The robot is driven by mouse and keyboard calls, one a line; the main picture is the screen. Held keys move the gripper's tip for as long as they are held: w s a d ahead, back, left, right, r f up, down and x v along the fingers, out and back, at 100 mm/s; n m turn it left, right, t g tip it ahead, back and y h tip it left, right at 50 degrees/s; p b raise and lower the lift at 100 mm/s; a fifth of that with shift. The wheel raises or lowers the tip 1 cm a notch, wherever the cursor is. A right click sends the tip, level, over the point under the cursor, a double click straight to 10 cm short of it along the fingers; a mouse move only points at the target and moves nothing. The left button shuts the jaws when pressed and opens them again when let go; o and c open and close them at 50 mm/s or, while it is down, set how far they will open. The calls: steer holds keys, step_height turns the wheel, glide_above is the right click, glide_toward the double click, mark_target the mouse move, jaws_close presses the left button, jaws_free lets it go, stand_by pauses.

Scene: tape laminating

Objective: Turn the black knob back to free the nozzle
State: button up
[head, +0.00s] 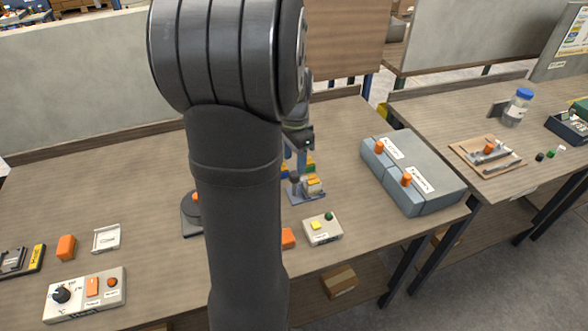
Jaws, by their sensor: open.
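My gripper (302,163) points down in the middle of the table, partly hidden behind my own dark arm links. Its jaws are open, small in the picture. Just below it stands a small fixture on a blue-grey base (308,195), with yellow parts. A small black knob (294,178) shows at the fixture's left side, close to the gripper; I cannot tell whether they touch. The nozzle cannot be made out clearly at this size. Another black knob (61,294) sits on a white control box (84,310) at the front left, well away from the gripper.
A grey case with orange knobs (428,175) stands to the right. A small box with yellow and green buttons (323,230) lies in front of the fixture. An orange block (66,247) and a white frame (106,238) lie at left. The table's back left is clear.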

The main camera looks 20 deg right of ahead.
steer(key=shift+f, duration=2.3)
steer(key=shift+c, duration=0.2)
steer(key=c, duration=0.9)
